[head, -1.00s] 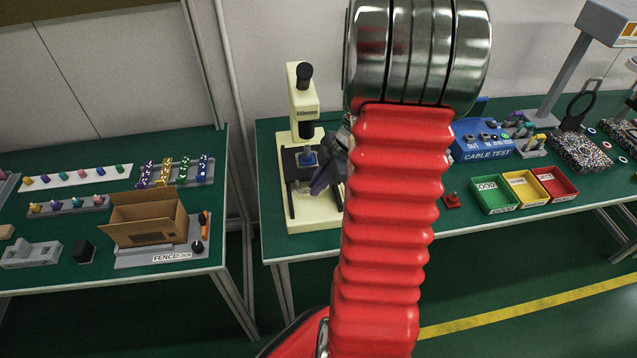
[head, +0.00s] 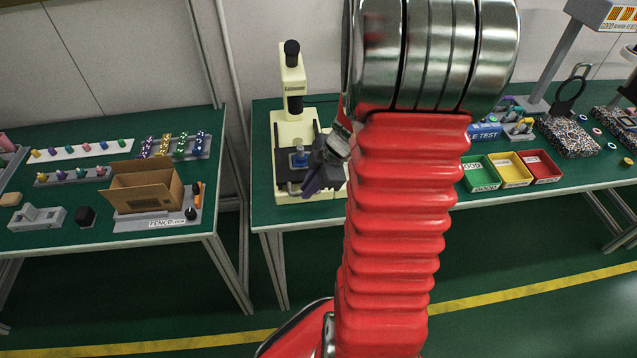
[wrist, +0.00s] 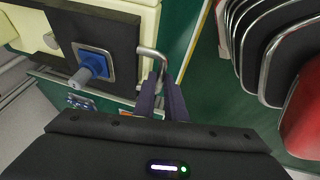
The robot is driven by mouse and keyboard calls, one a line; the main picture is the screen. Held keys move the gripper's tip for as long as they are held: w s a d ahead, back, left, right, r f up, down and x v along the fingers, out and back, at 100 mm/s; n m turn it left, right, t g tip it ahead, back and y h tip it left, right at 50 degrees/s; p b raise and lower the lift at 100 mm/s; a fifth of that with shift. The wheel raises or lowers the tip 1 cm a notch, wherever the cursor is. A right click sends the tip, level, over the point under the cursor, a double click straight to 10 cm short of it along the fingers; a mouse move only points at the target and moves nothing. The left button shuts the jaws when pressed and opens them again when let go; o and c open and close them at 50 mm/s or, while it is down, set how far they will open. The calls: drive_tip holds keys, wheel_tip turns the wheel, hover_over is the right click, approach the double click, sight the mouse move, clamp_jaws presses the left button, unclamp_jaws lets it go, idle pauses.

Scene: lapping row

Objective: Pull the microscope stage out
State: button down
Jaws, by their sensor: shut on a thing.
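The cream microscope (head: 292,80) stands on the green bench in the head view. Its dark stage (head: 284,187) lies near the front edge of the cream base and carries a blue fixture (head: 299,159). In the wrist view the stage (wrist: 112,35) is a dark plate with the blue fixture (wrist: 97,62) and its grey peg. A bent metal handle (wrist: 151,51) sticks out from the plate's side. My gripper (head: 314,180) is at the stage's front right. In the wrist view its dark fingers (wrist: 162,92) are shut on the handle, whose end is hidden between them.
Green, yellow and red bins (head: 512,170) stand to the right on the same bench. A separate bench on the left holds an open cardboard box (head: 147,192) and several small parts. A gap of floor lies between the benches.

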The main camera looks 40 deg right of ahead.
drive_tip(key=shift+s+a+f, duration=0.1)
drive_tip(key=shift+a, duration=0.3)
drive_tip(key=c, duration=1.8)
unclamp_jaws()
drive_tip(key=shift+s+d, duration=0.1)
drive_tip(key=shift+d, duration=0.05)
drive_tip(key=shift+d, duration=0.1)
drive_tip(key=v, duration=1.3)
drive_tip(key=shift+s+d+r, duration=0.15)
drive_tip(key=shift+r, duration=0.2)
